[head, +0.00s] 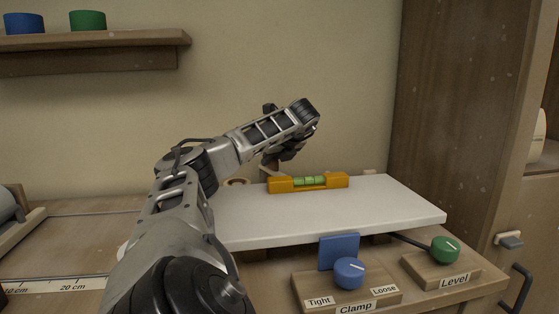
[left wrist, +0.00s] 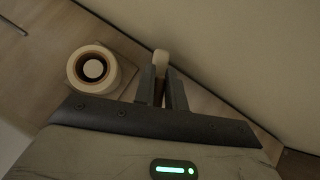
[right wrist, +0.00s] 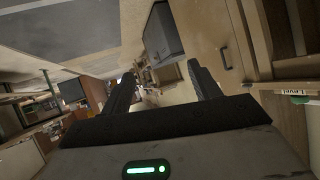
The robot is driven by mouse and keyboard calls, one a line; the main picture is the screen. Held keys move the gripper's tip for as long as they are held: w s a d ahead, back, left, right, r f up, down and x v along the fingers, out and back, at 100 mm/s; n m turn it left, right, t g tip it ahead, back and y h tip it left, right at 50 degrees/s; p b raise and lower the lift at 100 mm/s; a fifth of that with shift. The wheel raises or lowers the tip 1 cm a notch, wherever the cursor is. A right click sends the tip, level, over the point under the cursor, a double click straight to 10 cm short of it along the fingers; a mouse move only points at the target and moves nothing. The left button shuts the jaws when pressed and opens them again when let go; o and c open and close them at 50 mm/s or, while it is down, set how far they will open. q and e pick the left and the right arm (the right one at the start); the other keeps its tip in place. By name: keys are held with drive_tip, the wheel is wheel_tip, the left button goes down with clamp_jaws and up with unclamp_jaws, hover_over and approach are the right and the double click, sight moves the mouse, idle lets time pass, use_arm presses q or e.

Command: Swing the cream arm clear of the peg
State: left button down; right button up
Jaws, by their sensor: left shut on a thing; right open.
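My left gripper (head: 272,160) is lowered behind the white board, near the orange level. In the left wrist view its fingers (left wrist: 162,88) are close together on a narrow cream piece (left wrist: 160,62), which I take for the cream arm. Only its rounded end shows beyond the fingers. I cannot tell whether that centre is the peg. My right gripper (right wrist: 162,72) is open and empty, away from the bench.
The white board (head: 400,205) carries the orange level (head: 338,180). In front are the blue Clamp knob (head: 349,272), a blue block (head: 339,251) and the green Level knob (head: 445,249). A tall wooden cabinet (head: 455,90) stands at the right, a shelf (head: 100,40) at upper left.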

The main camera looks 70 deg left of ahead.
use_arm(q)
drive_tip(key=shift+d+f, duration=0.15)
drive_tip(key=shift+f, duration=0.15)
use_arm(e)
drive_tip(key=shift+w, duration=0.2)
use_arm(q)
drive_tip(key=c, duration=1.4)
unclamp_jaws()
drive_tip(key=shift+c, duration=0.2)
use_arm(e)
drive_tip(key=shift+a+r, duration=0.1)
drive_tip(key=shift+r, duration=0.1)
use_arm(q)
drive_tip(key=shift+r, duration=0.15)
drive_tip(key=p+v, duration=0.8)
drive_tip(key=v, duration=0.7)
drive_tip(key=shift+d+r+p, duration=0.15)
drive_tip(key=shift+r+p, duration=0.15)
drive_tip(key=shift+p, duration=0.1)
use_arm(e)
drive_tip(key=shift+h, duration=0.3)
drive_tip(key=r, duration=0.4)
drive_tip(key=shift+d+r, duration=0.25)
drive_tip(key=shift+d, duration=0.15)
use_arm(q)
drive_tip(key=shift+w, duration=0.1)
